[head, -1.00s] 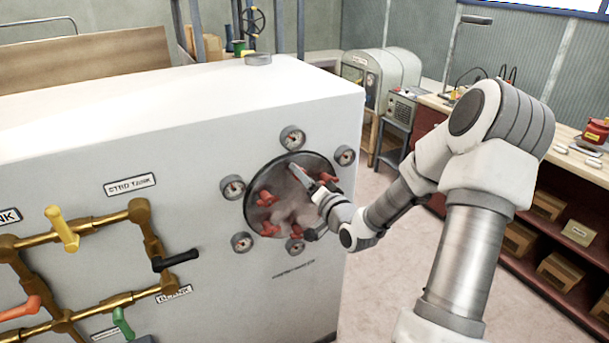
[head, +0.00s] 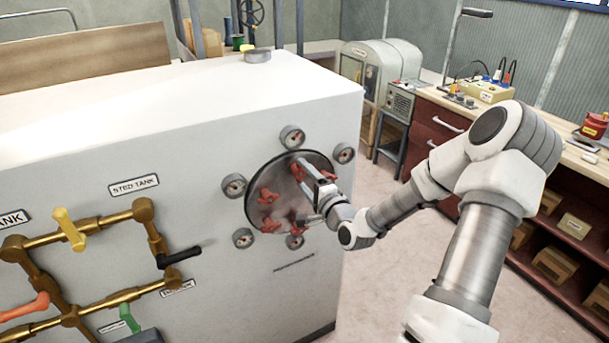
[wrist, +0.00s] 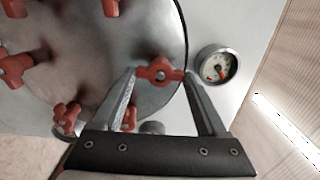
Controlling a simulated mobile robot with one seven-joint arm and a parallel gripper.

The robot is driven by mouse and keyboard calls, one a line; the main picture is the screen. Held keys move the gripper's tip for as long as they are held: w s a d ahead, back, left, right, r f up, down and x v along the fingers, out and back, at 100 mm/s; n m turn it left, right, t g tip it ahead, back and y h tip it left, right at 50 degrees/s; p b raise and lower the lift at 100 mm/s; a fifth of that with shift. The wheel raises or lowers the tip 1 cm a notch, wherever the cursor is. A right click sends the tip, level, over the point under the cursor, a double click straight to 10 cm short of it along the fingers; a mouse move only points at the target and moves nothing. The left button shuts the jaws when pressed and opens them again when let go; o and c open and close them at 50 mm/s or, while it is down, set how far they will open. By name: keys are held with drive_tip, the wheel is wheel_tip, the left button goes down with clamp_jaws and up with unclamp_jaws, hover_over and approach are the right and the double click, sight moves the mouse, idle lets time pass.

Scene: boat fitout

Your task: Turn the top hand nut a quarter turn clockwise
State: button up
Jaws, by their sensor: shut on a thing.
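A round steel cover plate (head: 284,210) on the front of the white tank carries several red hand nuts around its rim. My gripper (head: 305,168) is at the upper part of the plate. In the wrist view its two fingers (wrist: 160,76) are shut on the top hand nut (wrist: 160,71), one on each side of its red lobes. The nut sits close to the plate's edge. In the head view the fingers partly hide it. Other red nuts (head: 268,195) stand apart from the fingers on the left and below.
Several round gauges ring the plate; one gauge (wrist: 218,67) is close beside the right finger in the wrist view. Brass pipes with coloured valve handles (head: 68,229) are on the tank's left. A workbench (head: 440,126) stands at right; floor between is clear.

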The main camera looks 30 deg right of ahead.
idle(0.3)
drive_tip(key=o, duration=1.3)
drive_tip(key=shift+s, duration=0.1)
drive_tip(key=s+p, duration=0.5)
drive_tip(key=s, duration=1.2)
drive_tip(key=shift+s+d+p, duration=0.15)
drive_tip(key=shift+d+p, duration=0.15)
drive_tip(key=shift+p, duration=0.05)
